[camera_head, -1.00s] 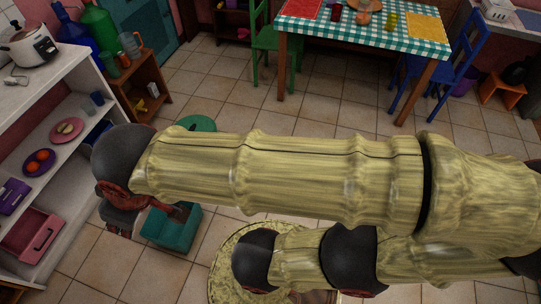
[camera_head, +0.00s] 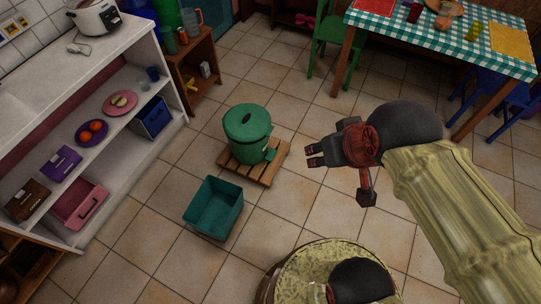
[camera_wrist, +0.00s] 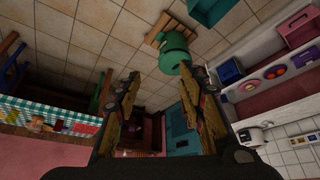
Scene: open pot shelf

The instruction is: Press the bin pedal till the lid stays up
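The green bin (camera_head: 247,138) stands upright on a slatted wooden pallet (camera_head: 238,172). Its round lid (camera_head: 248,118) looks down and shut. A small green part low on its front right, which looks like the pedal (camera_head: 270,155), sticks out over the pallet. My gripper (camera_head: 312,155) is to the right of the bin, apart from it, with its fingers pointing left. In the wrist view my gripper (camera_wrist: 165,82) has its two fingers wide apart with nothing between them. The bin (camera_wrist: 174,52) shows there beyond the fingers, near the top.
An open teal crate (camera_head: 213,207) sits on the floor in front of the bin. A white shelf unit (camera_head: 150,128) with dishes and boxes stands at left. A small wooden shelf (camera_head: 193,70) is behind, and a checked table (camera_head: 440,35) at back right. The tiled floor between is clear.

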